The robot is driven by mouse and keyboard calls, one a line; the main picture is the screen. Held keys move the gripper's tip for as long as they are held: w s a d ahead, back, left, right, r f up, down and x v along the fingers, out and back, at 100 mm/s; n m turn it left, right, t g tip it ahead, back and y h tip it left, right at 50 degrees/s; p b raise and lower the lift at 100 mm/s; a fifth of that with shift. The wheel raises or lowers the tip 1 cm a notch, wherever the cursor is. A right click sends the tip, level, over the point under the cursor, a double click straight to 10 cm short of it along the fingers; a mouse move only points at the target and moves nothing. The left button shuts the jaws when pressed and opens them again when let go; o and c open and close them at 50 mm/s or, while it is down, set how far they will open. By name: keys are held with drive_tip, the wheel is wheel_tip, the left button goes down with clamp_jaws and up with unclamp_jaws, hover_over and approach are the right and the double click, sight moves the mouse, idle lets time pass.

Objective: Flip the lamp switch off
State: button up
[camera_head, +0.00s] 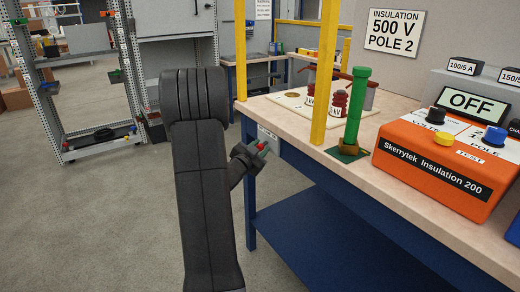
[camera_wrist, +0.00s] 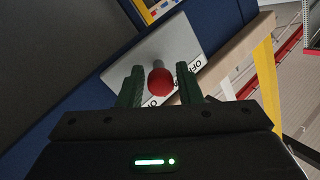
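The lamp switch is a grey plate (camera_wrist: 172,45) with a red round-ended lever (camera_wrist: 160,82) on the front edge of the workbench. In the wrist view, part of an "OFF" label shows right of the red end, and other lettering is partly covered. My gripper (camera_wrist: 161,85) is open, with one dark green finger on each side of the red end and a narrow gap to each. In the head view, the plate (camera_head: 268,137) shows just beyond my gripper (camera_head: 262,149), and the red end is between the fingers. Which way the lever points is not clear.
The workbench (camera_head: 330,165) carries a green post (camera_head: 355,110), dark red insulators (camera_head: 338,102) and an orange insulation tester (camera_head: 440,165) reading OFF. A yellow upright (camera_head: 325,70) rises close to the switch. A grey shelf rack (camera_head: 50,90) stands left, with open floor between.

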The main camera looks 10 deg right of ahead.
drive_tip(key=shift+w+d, duration=0.15)
drive_tip(key=shift+w, duration=0.05)
clamp_jaws()
